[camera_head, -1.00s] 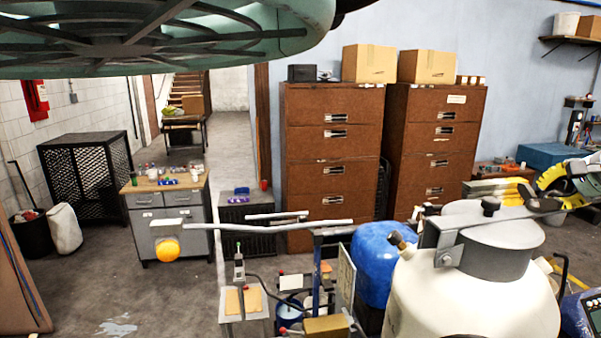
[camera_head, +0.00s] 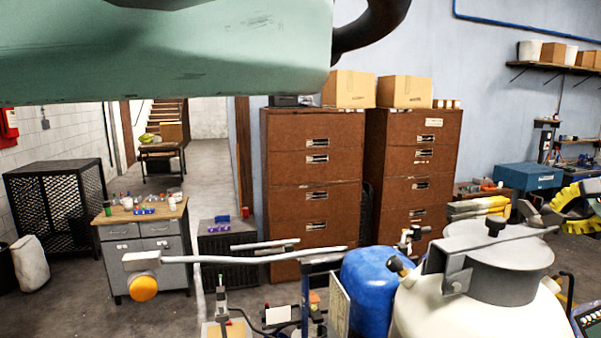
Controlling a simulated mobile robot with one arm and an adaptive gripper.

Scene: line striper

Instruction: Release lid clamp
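The line striper's white tank (camera_head: 462,312) stands at the lower right, close to the camera, its lower part cut off by the frame. A round grey lid (camera_head: 505,262) sits on its top. The grey metal lid clamp (camera_head: 447,272) lies across the lid as a bracket and bar, with a black knob (camera_head: 495,227) standing up on it. The clamp appears to be in place over the lid. I cannot make out my gripper in this view, and nothing is seen touching the clamp.
A large teal body (camera_head: 170,55) hangs across the upper left. A blue container (camera_head: 368,285) stands left of the tank. A long bar with an orange end (camera_head: 143,288) reaches left. Brown cabinets (camera_head: 310,185) stand behind. Open floor (camera_head: 60,300) lies at left.

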